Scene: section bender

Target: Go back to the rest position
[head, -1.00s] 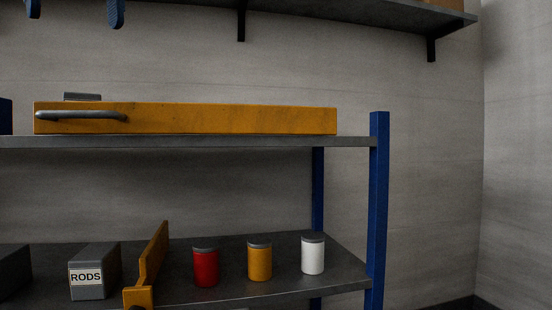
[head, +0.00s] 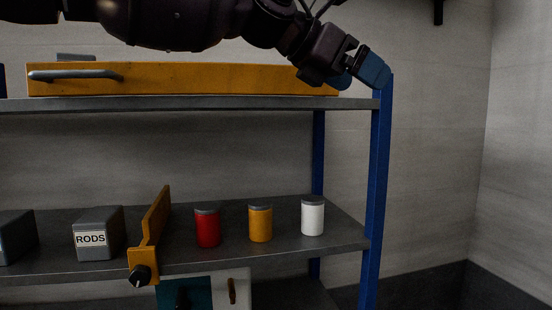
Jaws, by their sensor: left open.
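My left gripper (head: 378,76) is at the upper right of the head view, with its arm reaching in from the top left. Its blue fingertips are in front of the top of the shelf's blue right post (head: 376,190). I see nothing held between the fingers. Whether it touches the post, I cannot tell. My right gripper is out of view.
A long orange box with a handle (head: 180,80) lies on the upper shelf (head: 200,104). The lower shelf (head: 330,245) holds a RODS bin (head: 97,235), an orange bracket (head: 152,235), and red (head: 207,229), yellow (head: 260,224) and white (head: 313,217) cans. Bare wall is at right.

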